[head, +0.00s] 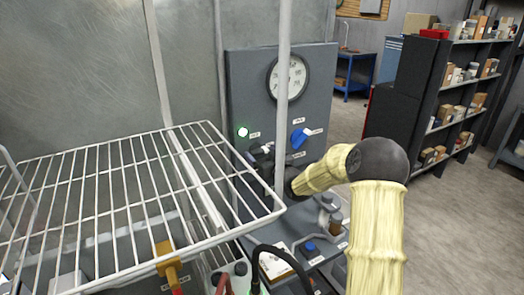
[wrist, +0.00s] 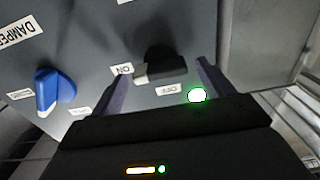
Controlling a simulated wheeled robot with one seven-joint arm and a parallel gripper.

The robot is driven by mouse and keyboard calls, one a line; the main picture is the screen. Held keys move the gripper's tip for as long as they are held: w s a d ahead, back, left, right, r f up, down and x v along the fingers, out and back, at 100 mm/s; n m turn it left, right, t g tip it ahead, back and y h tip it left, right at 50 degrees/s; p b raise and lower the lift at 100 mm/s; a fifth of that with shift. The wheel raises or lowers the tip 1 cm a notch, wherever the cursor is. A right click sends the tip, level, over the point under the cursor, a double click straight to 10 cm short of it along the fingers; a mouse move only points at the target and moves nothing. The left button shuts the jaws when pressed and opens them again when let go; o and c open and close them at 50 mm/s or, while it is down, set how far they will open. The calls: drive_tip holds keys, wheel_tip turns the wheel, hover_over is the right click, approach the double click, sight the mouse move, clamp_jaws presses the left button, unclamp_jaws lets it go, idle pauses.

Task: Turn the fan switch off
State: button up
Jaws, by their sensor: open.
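The fan switch (wrist: 166,64) is a black lever-type knob with a pale tip on the grey control panel (wrist: 225,25). In the wrist view its pale tip lies beside the ON label (wrist: 123,69), and the OFF label (wrist: 168,90) is to its lower right. My gripper (wrist: 162,84) is open, with one finger on each side of the switch; I cannot tell whether either touches it. A green lamp (wrist: 197,95) glows close to the right finger. In the head view the panel (head: 245,85) is seen beyond my arm, and the switch is largely hidden around my gripper.
A blue damper knob (wrist: 48,90) sits left of the switch in the wrist view. In the head view a round gauge (head: 290,76) is above, a white wire rack (head: 110,190) fills the left, and a pale upright post (head: 283,60) crosses before the panel. Shelves (head: 455,90) stand right.

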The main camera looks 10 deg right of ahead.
drive_tip(key=shift+w+a, duration=0.15)
drive_tip(key=shift+w, duration=0.1)
drive_tip(key=c, duration=1)
